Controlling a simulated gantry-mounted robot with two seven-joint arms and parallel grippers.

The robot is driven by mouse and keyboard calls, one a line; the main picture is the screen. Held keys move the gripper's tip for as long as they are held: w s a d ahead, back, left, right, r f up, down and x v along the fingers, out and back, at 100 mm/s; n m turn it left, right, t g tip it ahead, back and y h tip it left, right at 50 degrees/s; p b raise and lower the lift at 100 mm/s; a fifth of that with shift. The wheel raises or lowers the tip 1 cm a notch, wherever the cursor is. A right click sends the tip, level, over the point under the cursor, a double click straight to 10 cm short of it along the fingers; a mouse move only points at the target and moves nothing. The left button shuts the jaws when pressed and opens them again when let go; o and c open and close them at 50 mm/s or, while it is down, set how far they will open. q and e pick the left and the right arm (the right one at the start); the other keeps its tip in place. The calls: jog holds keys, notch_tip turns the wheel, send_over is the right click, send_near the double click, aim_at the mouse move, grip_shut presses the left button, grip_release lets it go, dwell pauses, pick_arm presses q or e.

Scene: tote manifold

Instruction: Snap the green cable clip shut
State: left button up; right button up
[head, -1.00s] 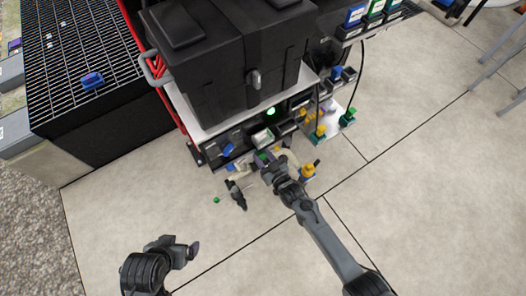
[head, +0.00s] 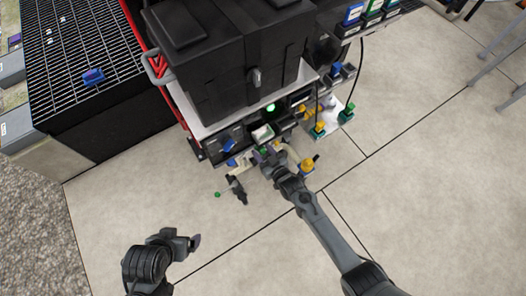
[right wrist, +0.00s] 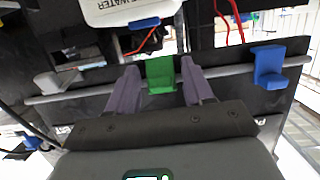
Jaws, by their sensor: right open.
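The green cable clip (right wrist: 160,75) sits on a grey horizontal cable or rod (right wrist: 225,72) in the right wrist view. My right gripper (right wrist: 157,78) is open, with one purple finger on each side of the clip. Gaps at the clip's sides look small, and I cannot tell whether the fingers touch it. In the head view my right gripper (head: 268,160) is at the low front of the cart, and the clip is hard to make out there. My left gripper (head: 194,243) hangs over the floor at lower left, away from the cart; its jaws are unclear.
A blue clip (right wrist: 268,66) and a pale grey clip (right wrist: 47,83) sit on the same line, right and left of the green one. A white labelled container (right wrist: 125,8) is above. The cart carries a black case (head: 235,60). Open floor (head: 390,225) lies in front.

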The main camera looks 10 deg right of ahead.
jog(key=p+v, duration=0.4)
jog(key=v, duration=0.6)
jog(key=shift+s+p, duration=0.3)
jog(key=shift+s, duration=0.1)
jog(key=shift+d+r, duration=0.1)
